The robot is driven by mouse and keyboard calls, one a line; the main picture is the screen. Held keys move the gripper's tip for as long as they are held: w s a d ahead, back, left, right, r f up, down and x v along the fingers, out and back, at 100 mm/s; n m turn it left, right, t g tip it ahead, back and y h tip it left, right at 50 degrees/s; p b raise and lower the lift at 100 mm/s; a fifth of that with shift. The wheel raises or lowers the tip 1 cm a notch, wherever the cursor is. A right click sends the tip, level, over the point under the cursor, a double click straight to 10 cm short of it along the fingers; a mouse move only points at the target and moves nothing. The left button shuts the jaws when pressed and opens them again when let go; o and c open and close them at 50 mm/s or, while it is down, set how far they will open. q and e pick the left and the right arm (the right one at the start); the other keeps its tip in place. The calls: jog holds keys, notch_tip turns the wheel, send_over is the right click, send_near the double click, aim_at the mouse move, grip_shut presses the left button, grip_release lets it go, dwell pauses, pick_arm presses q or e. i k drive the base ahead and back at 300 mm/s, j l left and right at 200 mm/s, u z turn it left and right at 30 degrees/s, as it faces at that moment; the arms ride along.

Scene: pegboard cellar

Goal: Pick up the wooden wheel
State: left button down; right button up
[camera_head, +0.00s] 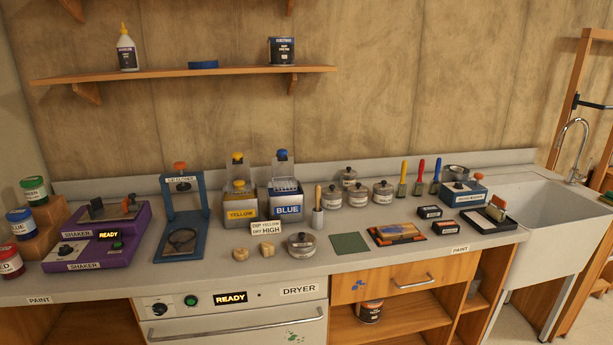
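Two small pale wooden pieces stand on the counter, in front of the yellow container and the dip sign. The left one (241,254) looks rounded, and the right one (267,248) looks a little blockier. They are too small to tell for sure which is the wooden wheel. They are close together but appear apart. Neither of my grippers is in view.
A lidded tin (301,244) stands just right of the wooden pieces, with a dip sign (266,228) behind them. A blue press frame (183,215) stands to their left. The counter front edge (240,282) is clear above the dryer (240,315).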

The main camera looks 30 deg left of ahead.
aim_at(240, 254)
jog(key=u, duration=1.35)
jog(key=i+l, duration=0.35)
jog(key=i, duration=0.25)
